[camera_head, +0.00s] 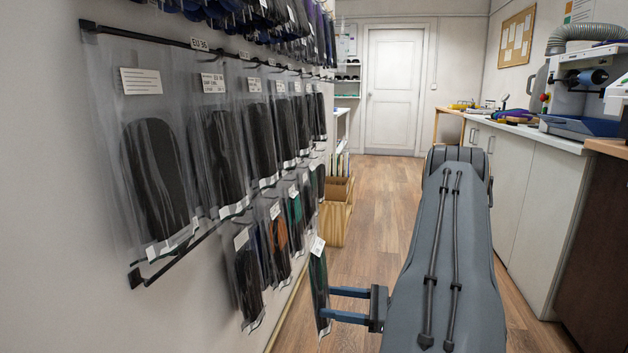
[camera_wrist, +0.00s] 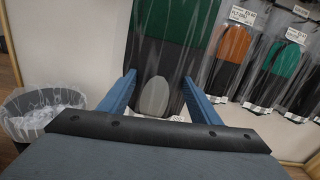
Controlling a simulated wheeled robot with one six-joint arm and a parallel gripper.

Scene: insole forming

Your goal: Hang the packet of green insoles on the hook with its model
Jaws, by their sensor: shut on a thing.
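My gripper (camera_head: 324,302) is shut on the packet of green insoles (camera_head: 318,272), holding it upright in front of the lower row of the wall rack. In the wrist view the held packet (camera_wrist: 172,25) shows green above and dark grey below, with a pale oval, between the fingers of my gripper (camera_wrist: 159,78). A hanging packet with an orange insole (camera_wrist: 234,45) and one with a green insole (camera_wrist: 283,62) are to its right there. The lower row also shows a green packet (camera_head: 297,212) and an orange packet (camera_head: 280,232). The hook tips are too small to make out.
Large packets of black insoles (camera_head: 157,175) hang in the row above, on a black rail (camera_head: 150,38). A bin with a clear liner (camera_wrist: 40,112) stands at the left in the wrist view. The wooden floor (camera_head: 375,215) is open towards the door.

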